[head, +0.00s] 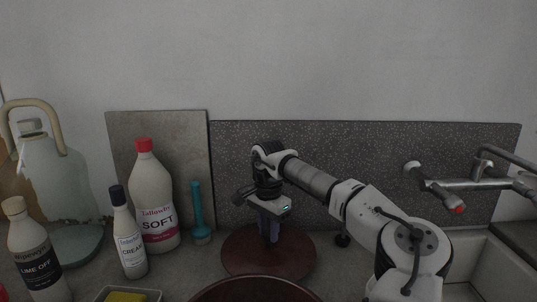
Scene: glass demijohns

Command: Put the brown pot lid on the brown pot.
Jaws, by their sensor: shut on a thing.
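The brown pot lid (240,254) is a round, flat, dark reddish-brown disc in the middle of the lower part of the head view. My gripper (269,236) points down over the lid's middle and is shut on it; the fingers hide the part they grip. I cannot tell whether the lid rests on the counter or is slightly raised. The brown pot (252,290) shows only as a rim and dark inside at the bottom edge, nearer than the lid. The rest of the pot is cut off.
Left stand a red-capped SOFT bottle (155,205), a small CREAM bottle (130,240), a LIME OFF bottle (35,255) and a large jug (62,185). A yellow sponge (127,297) lies front left. A tap (460,187) and sink (495,270) are right.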

